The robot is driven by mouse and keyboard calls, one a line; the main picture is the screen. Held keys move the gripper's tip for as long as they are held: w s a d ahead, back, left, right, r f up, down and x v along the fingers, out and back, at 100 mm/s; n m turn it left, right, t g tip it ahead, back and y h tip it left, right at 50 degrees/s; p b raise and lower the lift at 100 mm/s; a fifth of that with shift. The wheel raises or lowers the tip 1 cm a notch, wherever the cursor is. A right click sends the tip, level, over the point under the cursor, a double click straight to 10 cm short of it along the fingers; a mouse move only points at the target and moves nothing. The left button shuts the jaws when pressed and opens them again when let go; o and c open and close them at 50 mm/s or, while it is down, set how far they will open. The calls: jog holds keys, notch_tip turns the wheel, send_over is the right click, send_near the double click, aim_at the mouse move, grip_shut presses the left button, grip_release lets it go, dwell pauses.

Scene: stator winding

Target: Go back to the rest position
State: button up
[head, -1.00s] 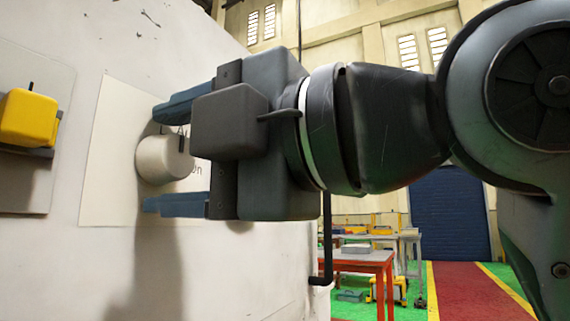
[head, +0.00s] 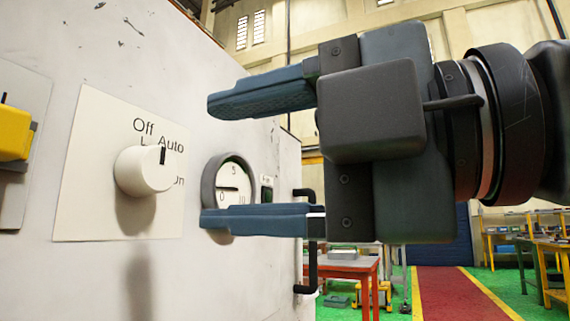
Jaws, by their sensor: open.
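My gripper (head: 258,158) is at the right of the head view, its two blue fingers wide apart and pointing left toward the machine panel. It is empty and apart from the white rotary knob (head: 143,171). The knob sits on a pale plate (head: 85,200) marked Off, Auto and On, with On partly hidden by the knob. The knob's dark pointer mark is near the word Auto. My lower finger partly covers a round gauge (head: 232,178) behind it.
A yellow switch (head: 14,133) is on the panel at the left edge. A small dark-framed indicator and a black handle (head: 311,255) are right of the gauge. A red table (head: 345,267) and a red walkway (head: 455,292) are in the background.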

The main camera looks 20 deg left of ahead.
dwell(0.4)
jog(key=w+d+f+m+t+h, duration=0.1)
jog(key=w+d+f+m+t, duration=0.5)
jog(key=f+m, duration=0.35)
jog(key=w+d+f+m+t+h, duration=0.1)
jog(key=w+d+f+m+t, duration=0.35)
jog(key=f+m+t, duration=0.45)
jog(key=s+d+f+m+t+h, duration=0.1)
jog(key=s+d+f+m+h, duration=0.2)
jog(key=d+f+m+h, duration=0.35)
jog(key=s+d+f+m+t+h, duration=0.15)
jog(key=d+f+m+h, duration=0.25)
jog(key=f+m, duration=0.55)
jog(key=s+d+f+g+h, duration=0.15)
jog(key=s+d+f, duration=0.3)
jog(key=s, duration=0.45)
jog(key=s+d+f+g+h, duration=0.1)
jog(key=s+d+f+h, duration=0.15)
jog(key=s+f, duration=0.45)
jog(key=s+d+f+g+h, duration=0.15)
jog(key=s+d, duration=0.25)
jog(key=s, duration=0.7)
notch_tip(320, 180, up, 17)
jog(key=p, duration=1.7)
jog(key=shift+s+r+m+p, duration=0.2)
jog(key=shift+m+p, duration=0.15)
jog(key=shift+p, duration=0.05)
jog(key=shift+d, duration=0.1)
